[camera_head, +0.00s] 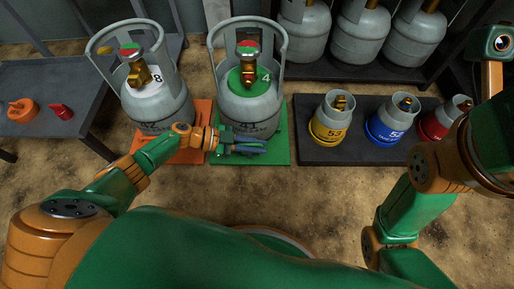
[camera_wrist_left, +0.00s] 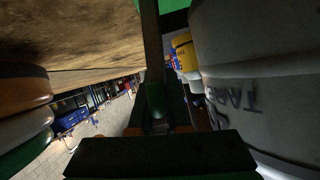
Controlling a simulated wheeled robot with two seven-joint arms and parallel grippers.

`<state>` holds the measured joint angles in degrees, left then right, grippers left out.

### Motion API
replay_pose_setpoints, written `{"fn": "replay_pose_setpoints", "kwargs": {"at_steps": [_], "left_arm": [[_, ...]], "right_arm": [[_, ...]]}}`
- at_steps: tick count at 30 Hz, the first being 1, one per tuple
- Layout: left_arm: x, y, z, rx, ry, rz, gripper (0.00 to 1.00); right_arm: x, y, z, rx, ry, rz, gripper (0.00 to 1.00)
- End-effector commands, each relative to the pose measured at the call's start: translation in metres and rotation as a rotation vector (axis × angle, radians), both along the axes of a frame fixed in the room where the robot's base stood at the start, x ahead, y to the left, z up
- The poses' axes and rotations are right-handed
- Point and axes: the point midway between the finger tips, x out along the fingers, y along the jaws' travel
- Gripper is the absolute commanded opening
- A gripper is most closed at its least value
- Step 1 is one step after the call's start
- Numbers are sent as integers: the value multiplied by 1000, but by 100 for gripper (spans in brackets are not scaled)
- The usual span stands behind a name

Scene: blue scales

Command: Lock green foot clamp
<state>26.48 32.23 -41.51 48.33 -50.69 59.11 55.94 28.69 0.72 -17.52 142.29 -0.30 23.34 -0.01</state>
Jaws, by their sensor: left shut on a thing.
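The green-collared gas cylinder (camera_head: 249,100), marked 4, stands upright on a green plate (camera_head: 277,155). My left gripper (camera_head: 262,147) is low in front of this cylinder, above the plate, with its grey-blue fingers pointing right. In the left wrist view, the cylinder's grey wall (camera_wrist_left: 250,80) fills the right side. A dark bar with a green end, which looks like the green foot clamp's lever (camera_wrist_left: 155,98), lies between the fingers, and the gripper is shut on it. The rest of the clamp is hidden in the head view. My right gripper is not seen.
A white-collared cylinder (camera_head: 155,100), marked 8, stands on an orange plate (camera_head: 180,154) to the left. Small yellow (camera_head: 329,122), blue (camera_head: 390,125) and red (camera_head: 442,120) cylinders stand on a dark mat (camera_head: 330,157) at right. A side table (camera_head: 50,82) holds orange and red items.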

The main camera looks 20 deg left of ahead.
Motion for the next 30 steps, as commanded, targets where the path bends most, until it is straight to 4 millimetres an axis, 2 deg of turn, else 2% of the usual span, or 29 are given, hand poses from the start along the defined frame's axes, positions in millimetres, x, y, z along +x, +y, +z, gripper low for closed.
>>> {"fn": "replay_pose_setpoints", "kwargs": {"at_steps": [9, 26, 27, 29, 30], "left_arm": [[9, 3, 1, 4, -9, 10, 0], [10, 3, 2, 4, -10, 10, 0], [10, 3, 2, 5, -10, 10, 28], [10, 3, 2, 4, -9, 10, 44], [10, 3, 2, 4, -9, 10, 45]], "right_arm": [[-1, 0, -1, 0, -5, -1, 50], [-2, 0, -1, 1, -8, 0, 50], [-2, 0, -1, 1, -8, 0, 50], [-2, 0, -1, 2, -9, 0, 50], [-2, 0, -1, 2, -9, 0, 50]]}}
